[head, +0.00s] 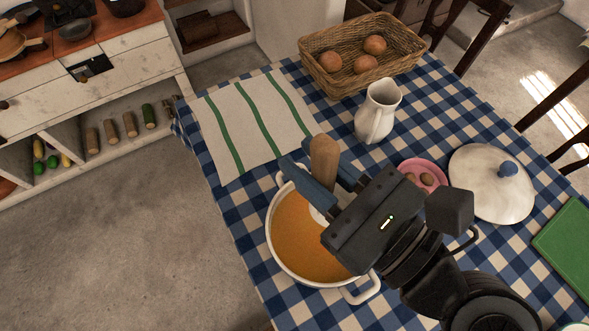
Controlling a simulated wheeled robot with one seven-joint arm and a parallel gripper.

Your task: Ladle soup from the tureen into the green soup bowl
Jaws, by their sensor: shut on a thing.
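The white tureen (272,254) stands on the checked tablecloth, filled with orange soup (300,243). My gripper (318,178) is over the tureen's far side, its blue fingers shut on the ladle's wooden handle (324,155). The handle stands roughly upright, and a pale part of the ladle (317,215) shows below the fingers. The ladle's bowl is hidden by the gripper and soup. I cannot make out the green soup bowl. Only a sliver of a pale round rim (575,327) shows at the bottom right corner, and I cannot tell what it is.
The tureen's lid (490,190) lies right of a pink bowl (423,167) with brown items. A white jug (378,112) and a bread basket (361,82) stand behind. A striped towel (226,125) lies far left; a green board (570,245) lies at right.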

